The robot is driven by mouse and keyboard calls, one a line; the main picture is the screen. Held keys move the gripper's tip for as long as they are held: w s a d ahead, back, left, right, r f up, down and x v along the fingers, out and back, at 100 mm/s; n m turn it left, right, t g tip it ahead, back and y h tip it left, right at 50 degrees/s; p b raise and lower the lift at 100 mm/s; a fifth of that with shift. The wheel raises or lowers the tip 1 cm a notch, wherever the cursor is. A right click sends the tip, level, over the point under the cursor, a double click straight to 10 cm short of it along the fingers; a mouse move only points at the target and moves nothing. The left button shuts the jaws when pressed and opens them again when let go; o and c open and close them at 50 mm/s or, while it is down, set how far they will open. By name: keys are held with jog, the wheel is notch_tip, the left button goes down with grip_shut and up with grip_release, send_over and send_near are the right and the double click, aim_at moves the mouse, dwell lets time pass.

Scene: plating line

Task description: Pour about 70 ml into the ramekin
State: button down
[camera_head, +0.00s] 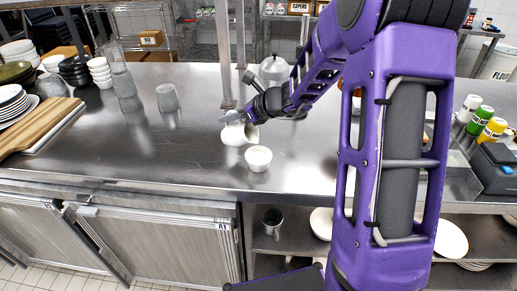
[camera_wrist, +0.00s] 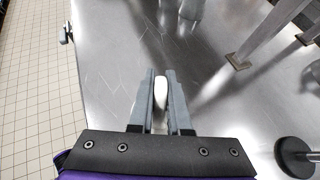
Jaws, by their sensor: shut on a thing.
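The ramekin (camera_head: 258,160) is a small white cup standing upright on the steel counter in the head view. My gripper (camera_head: 235,117) is just behind and to the left of it in the picture. A white vessel (camera_head: 232,136) hangs at my gripper, tilted on its side, its darker mouth facing right, close to the ramekin's upper left. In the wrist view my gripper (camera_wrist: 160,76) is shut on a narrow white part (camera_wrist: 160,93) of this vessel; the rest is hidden. I see no stream, and the liquid levels cannot be told.
A kettle-like metal pot (camera_head: 274,70) and a steel post (camera_head: 224,60) stand behind my gripper. Glasses (camera_head: 167,98), bowls and a wooden board (camera_head: 38,128) are at the left. Bottles (camera_head: 480,120) are at the right. The counter left of the ramekin is clear.

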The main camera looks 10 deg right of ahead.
jog(key=shift+w+r, duration=0.1)
dwell(0.8)
jog(key=shift+w+a+g+h, duration=0.1)
jog(key=shift+a+g+h, duration=0.15)
jog(key=shift+g+h, duration=0.05)
jog(key=shift+w+a+f+g+h, duration=0.3)
jog(key=shift+w+f+g+h, duration=0.05)
jog(key=shift+g+h, duration=0.45)
jog(key=shift+w+a+g+h, duration=0.15)
jog(key=shift+a+g+h, duration=0.05)
jog(key=shift+g+h, duration=0.1)
jog(key=a+f+g+h, duration=0.1)
jog(key=w+f+h, duration=0.1)
jog(key=f, duration=0.1)
jog(key=w+a+f+g, duration=0.1)
jog(key=f, duration=0.1)
jog(key=shift+w+a+g+h, duration=0.15)
jog(key=shift+a+g+h, duration=0.15)
jog(key=shift+h, duration=0.1)
jog(key=shift+w+a+f+g+h, duration=0.35)
jog(key=shift+f+g+h, duration=0.25)
jog(key=shift+h, duration=0.05)
jog(key=shift+w+a+f+g+h, duration=0.35)
jog(key=shift+f+g+h, duration=0.2)
jog(key=shift+g+h, duration=0.1)
